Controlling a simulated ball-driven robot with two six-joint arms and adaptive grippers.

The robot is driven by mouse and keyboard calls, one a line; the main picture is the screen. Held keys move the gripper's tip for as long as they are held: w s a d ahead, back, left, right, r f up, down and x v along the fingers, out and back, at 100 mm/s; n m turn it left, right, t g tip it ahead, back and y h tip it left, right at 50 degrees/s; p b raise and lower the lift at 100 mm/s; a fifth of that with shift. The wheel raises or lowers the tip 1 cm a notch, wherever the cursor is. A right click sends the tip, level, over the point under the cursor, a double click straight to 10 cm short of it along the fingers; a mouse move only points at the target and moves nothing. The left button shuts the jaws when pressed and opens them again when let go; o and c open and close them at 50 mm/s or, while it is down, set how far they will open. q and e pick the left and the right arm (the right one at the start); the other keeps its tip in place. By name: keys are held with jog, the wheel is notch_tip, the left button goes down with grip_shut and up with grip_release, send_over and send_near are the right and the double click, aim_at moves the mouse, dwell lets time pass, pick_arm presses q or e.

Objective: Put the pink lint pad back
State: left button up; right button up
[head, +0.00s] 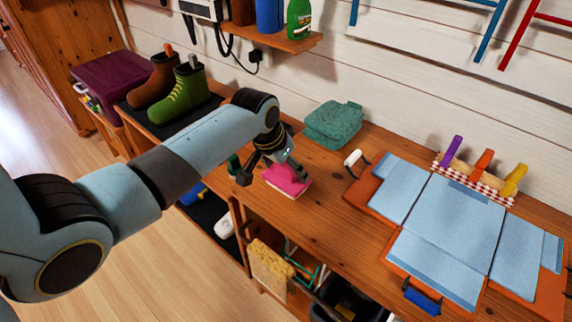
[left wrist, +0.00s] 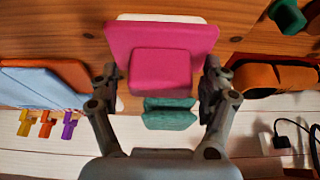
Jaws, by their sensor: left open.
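The pink lint pad (head: 288,181) lies on the wooden worktop near its front edge, left of the folding board. It has a pale underside and a raised pink block on top. My left gripper (head: 268,170) is at the pad, reaching in from the left. In the left wrist view the lint pad (left wrist: 160,38) fills the space in front of my left gripper (left wrist: 161,78). The two fingers are open, one on each side of the raised block, with a gap visible on both sides. My right gripper is in neither view.
A green folded towel (head: 334,124) lies behind the pad. A white roller (head: 353,157) and an orange folding board (head: 365,193) with light blue cloth are to the right. A checked basket (head: 475,180) holds coloured pegs. Boots (head: 178,90) stand at the left. Bare worktop lies right of the pad.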

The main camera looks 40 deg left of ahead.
pick_arm(q)
jog(key=shift+s+r, duration=0.1)
jog(key=shift+r, duration=0.45)
jog(key=p+v, duration=0.1)
jog(key=v, duration=1)
